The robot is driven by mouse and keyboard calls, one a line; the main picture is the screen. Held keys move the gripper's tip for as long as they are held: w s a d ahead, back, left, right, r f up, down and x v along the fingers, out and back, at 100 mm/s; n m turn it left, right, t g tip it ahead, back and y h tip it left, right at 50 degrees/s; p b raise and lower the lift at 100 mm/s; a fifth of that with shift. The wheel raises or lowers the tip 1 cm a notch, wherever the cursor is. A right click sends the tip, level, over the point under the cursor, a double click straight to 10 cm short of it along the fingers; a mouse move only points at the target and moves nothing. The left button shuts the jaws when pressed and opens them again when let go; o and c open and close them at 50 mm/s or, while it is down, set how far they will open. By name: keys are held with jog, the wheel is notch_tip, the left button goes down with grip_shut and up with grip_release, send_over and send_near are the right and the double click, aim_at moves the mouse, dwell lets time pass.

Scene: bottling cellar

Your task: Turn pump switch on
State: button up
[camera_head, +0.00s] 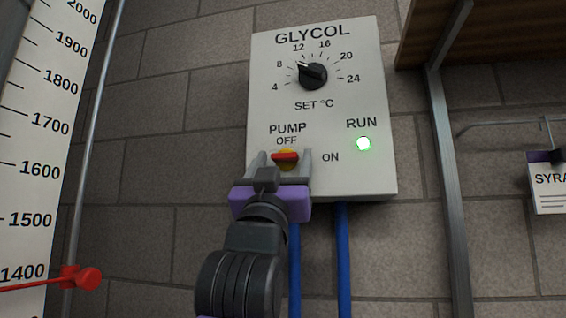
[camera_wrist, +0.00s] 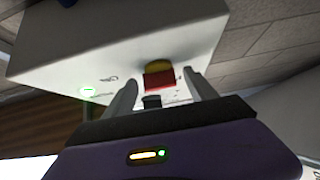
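The pump switch (camera_head: 285,157) is a red handle on a yellow round base, low on the white GLYCOL panel (camera_head: 350,176). Its handle lies nearly level, in line with the ON mark at its right; OFF is printed above it. The green RUN light (camera_head: 363,144) glows. My gripper (camera_head: 283,160) is open, with one finger to each side of the switch and a visible gap to the handle. In the wrist view the red handle (camera_wrist: 158,79) shows between the spread fingers of my gripper (camera_wrist: 160,82). Whether the fingertips touch the panel cannot be told.
A black SET °C dial (camera_head: 312,76) sits higher on the panel. Two blue pipes (camera_head: 343,255) run down below it. At left are a numbered scale (camera_head: 45,140) and a red pointer (camera_head: 80,278). A metal post (camera_head: 447,180) and a SYRA label (camera_head: 549,185) stand at right.

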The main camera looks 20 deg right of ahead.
jog(key=v, duration=0.8)
jog(key=shift+r, duration=0.1)
dwell(0.4)
